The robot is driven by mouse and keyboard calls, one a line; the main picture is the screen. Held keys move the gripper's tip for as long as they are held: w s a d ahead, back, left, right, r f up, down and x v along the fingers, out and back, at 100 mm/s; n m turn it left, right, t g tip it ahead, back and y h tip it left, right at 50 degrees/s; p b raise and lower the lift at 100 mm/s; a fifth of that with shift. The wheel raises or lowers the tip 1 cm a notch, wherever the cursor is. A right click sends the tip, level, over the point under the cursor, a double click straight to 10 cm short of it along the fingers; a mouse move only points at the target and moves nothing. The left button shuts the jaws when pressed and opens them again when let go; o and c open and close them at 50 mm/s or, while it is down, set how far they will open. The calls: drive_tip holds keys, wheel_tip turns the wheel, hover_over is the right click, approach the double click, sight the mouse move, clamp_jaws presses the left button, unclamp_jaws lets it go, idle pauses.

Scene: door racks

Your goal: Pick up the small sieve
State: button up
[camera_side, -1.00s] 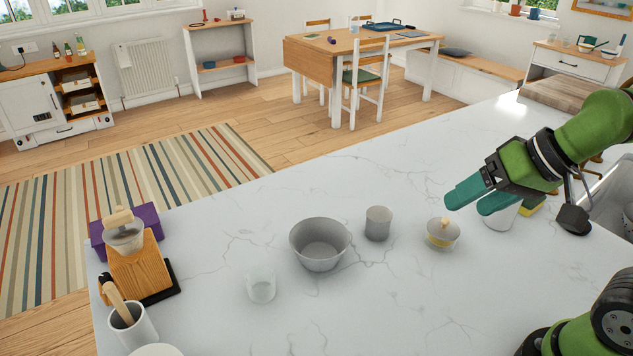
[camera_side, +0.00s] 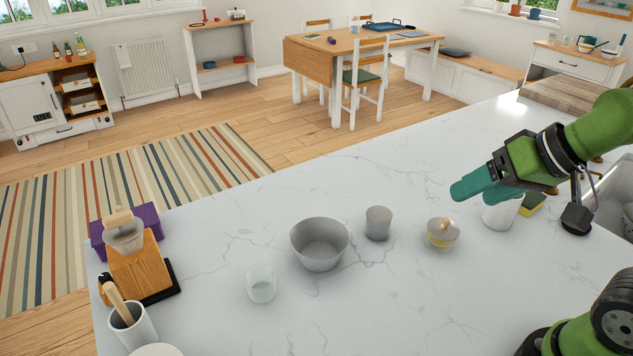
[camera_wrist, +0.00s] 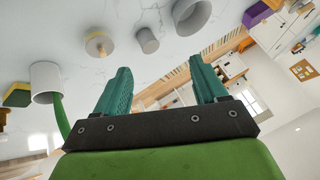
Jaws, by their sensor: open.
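A small grey cup-shaped thing (camera_side: 378,223) stands upright on the white counter between a larger grey bowl and a lidded pot; it looks most like the small sieve, though I cannot make out any mesh. It also shows in the wrist view (camera_wrist: 147,40). My gripper (camera_side: 458,189) is raised above the counter, to the right of this thing and apart from it. In the wrist view the green fingers of my gripper (camera_wrist: 160,70) are spread with nothing between them.
A grey bowl (camera_side: 320,246) stands left of the small cup, a lidded pot (camera_side: 442,235) right of it. A white cup (camera_side: 500,214) and a sponge (camera_side: 532,203) are below my arm. A glass (camera_side: 261,285) and wooden stand (camera_side: 140,268) are farther left.

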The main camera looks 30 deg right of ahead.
drive_tip(key=shift+o, duration=1.2)
drive_tip(key=g+h, duration=0.2)
drive_tip(key=g, duration=0.5)
hover_over(378, 224)
wheel_tip(378, 224, down, 8)
drive_tip(key=w+d+r, duration=0.1)
drive_tip(key=w, duration=0.1)
drive_tip(key=f, duration=1.1)
drive_tip(key=shift+d, duration=0.25)
drive_tip(key=shift+d+f, duration=0.15)
drive_tip(key=shift+f, duration=1.25)
drive_tip(key=shift+d+f, duration=0.15)
drive_tip(key=shift+f, duration=1.2)
